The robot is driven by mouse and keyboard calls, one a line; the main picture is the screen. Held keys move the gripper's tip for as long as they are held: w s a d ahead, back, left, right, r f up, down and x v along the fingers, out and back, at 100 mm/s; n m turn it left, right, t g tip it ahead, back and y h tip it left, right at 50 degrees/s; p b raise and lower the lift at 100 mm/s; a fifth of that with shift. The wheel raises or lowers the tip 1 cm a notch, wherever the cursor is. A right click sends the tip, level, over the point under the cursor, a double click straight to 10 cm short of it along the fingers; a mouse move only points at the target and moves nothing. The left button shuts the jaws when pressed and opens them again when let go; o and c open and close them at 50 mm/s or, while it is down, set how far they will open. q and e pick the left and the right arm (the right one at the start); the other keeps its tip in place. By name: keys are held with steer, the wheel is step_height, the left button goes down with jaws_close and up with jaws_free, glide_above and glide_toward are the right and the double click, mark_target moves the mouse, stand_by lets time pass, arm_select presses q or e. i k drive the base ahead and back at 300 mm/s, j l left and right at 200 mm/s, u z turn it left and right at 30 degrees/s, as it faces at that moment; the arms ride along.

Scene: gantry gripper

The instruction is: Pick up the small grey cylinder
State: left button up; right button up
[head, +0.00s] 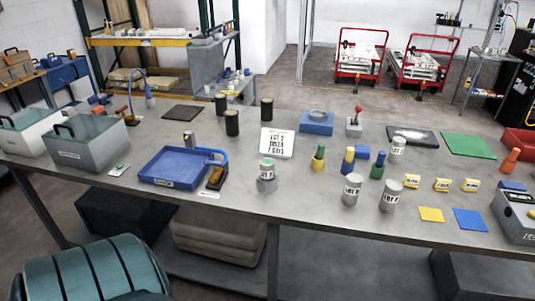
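Several grey cylinders stand upright on the long grey workbench (310,199). The smallest-looking grey cylinder (189,140) has a dark top and stands at the back edge of the blue tray (173,168). A labelled grey cylinder with a green top (267,176) stands near the front edge at the middle. Two more labelled grey cylinders, one left (352,190) and one right (390,197), stand right of it. Another labelled grey cylinder (398,147) stands farther back. I cannot tell which one the task means. Neither of my grippers is in view.
Black cylinders (232,123) stand behind the tray. A white lettered sign (277,142) and coloured pegs (318,158) are mid-bench. Grey bins (88,142) fill the left end. Yellow blocks (442,185) and coloured squares (470,220) lie at right.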

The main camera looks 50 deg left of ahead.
mark_target(266, 165)
steer(key=i+j+u, duration=0.15)
steer(key=j, duration=0.3)
steer(key=i+j+u, duration=0.1)
steer(key=j, duration=0.35)
steer(key=i+j+u, duration=0.15)
steer(key=i+j, duration=0.15)
steer(key=i+j+u, duration=0.1)
steer(key=i+j, duration=0.15)
steer(key=j, duration=0.25)
steer(key=i+j+u, duration=0.15)
steer(key=j, duration=0.25)
steer(key=i, duration=0.1)
